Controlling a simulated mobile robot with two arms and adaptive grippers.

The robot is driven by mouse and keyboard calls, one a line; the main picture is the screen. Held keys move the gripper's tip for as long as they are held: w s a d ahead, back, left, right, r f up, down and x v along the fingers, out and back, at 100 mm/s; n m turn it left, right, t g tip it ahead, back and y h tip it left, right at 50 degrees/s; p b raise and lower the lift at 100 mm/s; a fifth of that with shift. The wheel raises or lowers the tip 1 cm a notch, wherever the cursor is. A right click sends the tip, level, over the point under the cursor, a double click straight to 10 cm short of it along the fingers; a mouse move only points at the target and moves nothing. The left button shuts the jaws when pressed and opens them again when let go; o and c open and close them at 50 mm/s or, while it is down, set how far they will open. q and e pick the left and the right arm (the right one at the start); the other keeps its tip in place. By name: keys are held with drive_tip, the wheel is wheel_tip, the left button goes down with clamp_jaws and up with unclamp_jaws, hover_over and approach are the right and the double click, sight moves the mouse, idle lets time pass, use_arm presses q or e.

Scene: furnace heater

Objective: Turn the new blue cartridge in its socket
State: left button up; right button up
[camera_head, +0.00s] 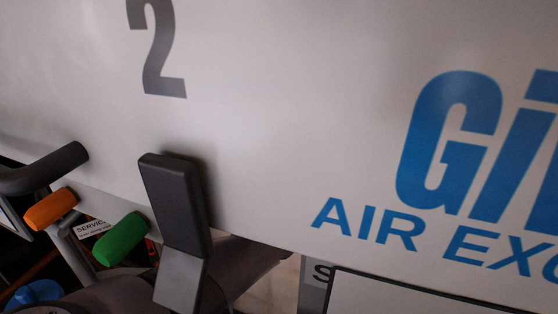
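A blue rounded piece (35,293) shows at the bottom left corner, partly cut off by the frame edge and by dark shapes beside it. I cannot tell whether it is the blue cartridge, and no socket can be made out around it. Neither of my grippers can be made out in the head view.
A large white panel (290,120) with a grey "2" and blue lettering fills most of the view. A dark grey lever-like block (176,205) stands before its lower edge. An orange grip (50,209), a green grip (121,239) and a dark curved bar (45,170) are at lower left.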

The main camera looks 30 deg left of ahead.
use_arm(q)
drive_tip(key=shift+f, duration=0.2)
drive_tip(key=shift+c, duration=0.5)
clamp_jaws()
drive_tip(key=c, duration=0.6)
unclamp_jaws()
drive_tip(key=shift+r, duration=0.15)
drive_tip(key=c, duration=0.8)
drive_tip(key=shift+o, duration=0.2)
drive_tip(key=m+t+h, duration=0.1)
drive_tip(key=m, duration=0.3)
drive_tip(key=shift+w+d, duration=0.1)
drive_tip(key=shift+w, duration=0.05)
drive_tip(key=shift+w+d+m+h, duration=0.15)
drive_tip(key=shift+m+h, duration=0.25)
drive_tip(key=shift+m, duration=0.5)
